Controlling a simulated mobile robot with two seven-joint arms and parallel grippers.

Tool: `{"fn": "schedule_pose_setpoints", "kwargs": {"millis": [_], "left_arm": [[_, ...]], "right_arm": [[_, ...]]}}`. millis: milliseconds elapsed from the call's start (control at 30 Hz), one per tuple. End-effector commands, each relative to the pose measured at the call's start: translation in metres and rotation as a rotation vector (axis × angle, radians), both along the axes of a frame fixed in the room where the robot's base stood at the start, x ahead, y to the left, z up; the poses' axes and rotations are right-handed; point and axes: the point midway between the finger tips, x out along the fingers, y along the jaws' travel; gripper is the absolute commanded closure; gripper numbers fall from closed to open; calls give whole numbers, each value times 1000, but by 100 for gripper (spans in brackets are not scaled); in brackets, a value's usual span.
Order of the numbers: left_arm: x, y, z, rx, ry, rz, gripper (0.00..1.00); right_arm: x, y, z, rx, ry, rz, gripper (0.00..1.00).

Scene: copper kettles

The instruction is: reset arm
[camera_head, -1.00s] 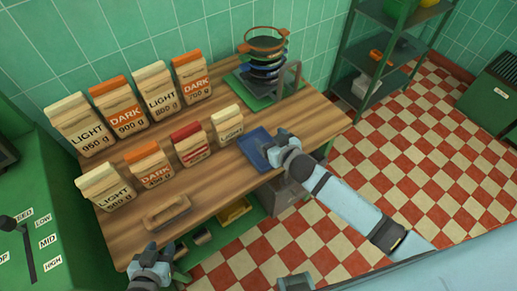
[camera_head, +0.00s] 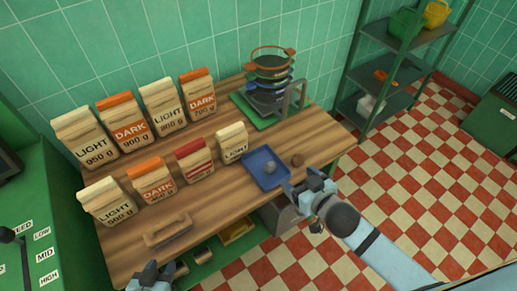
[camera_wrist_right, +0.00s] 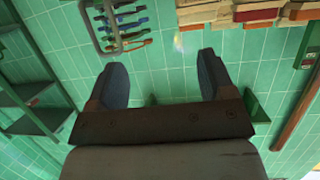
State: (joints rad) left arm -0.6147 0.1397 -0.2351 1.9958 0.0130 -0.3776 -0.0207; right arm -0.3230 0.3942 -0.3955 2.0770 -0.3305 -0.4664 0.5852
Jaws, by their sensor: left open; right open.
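My right gripper (camera_head: 308,185) is at the front edge of the wooden table, just in front of the blue tray (camera_head: 257,153). In the right wrist view its two fingers (camera_wrist_right: 162,85) stand wide apart with nothing between them. My left gripper (camera_head: 150,274) shows at the bottom edge, in front of the table's near left corner. It is open; only its top part is in view, and I see nothing held in it. A small grey round thing (camera_head: 270,167) lies in the blue tray, and a small brown round thing (camera_head: 297,160) lies on the table beside it.
Two rows of LIGHT and DARK paper bags (camera_head: 130,122) stand on the table (camera_head: 215,190). A wooden handled block (camera_head: 168,230) lies near the front edge. A green shelf (camera_head: 390,85) stands right; checkered floor is open.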

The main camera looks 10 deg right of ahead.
Motion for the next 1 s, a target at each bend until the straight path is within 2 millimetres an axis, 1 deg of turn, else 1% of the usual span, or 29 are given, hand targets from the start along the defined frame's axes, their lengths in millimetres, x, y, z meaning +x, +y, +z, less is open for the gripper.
{"fn": "schedule_pose_setpoints", "kwargs": {"millis": [167, 267, 367, 500, 600, 633, 733, 1000], "left_arm": [[0, 0, -1, 1, 2, 0, 57], [-1, 0, 3, 1, 4, 0, 57], [-1, 1, 14, 3, 6, 0, 57], [0, 2, 32, 5, 1, 3, 57], [1, 4, 40, 6, -5, 7, 57], [1, 5, 41, 8, -6, 8, 57], [1, 7, 40, 8, -6, 12, 57], [0, 5, 38, 7, -1, 11, 57]], "right_arm": [[0, 0, 0, 0, 0, 0, 25], [-7, 1, -4, -1, 19, 0, 25], [-31, 4, -19, -7, 81, -1, 25], [-77, 6, -47, -24, 173, 0, 25], [-101, 7, -61, -37, 213, 1, 25], [-106, 6, -63, -39, 219, 1, 25], [-113, 6, -69, -46, 229, 1, 25], [-113, 6, -70, -48, 227, 3, 25]]}}
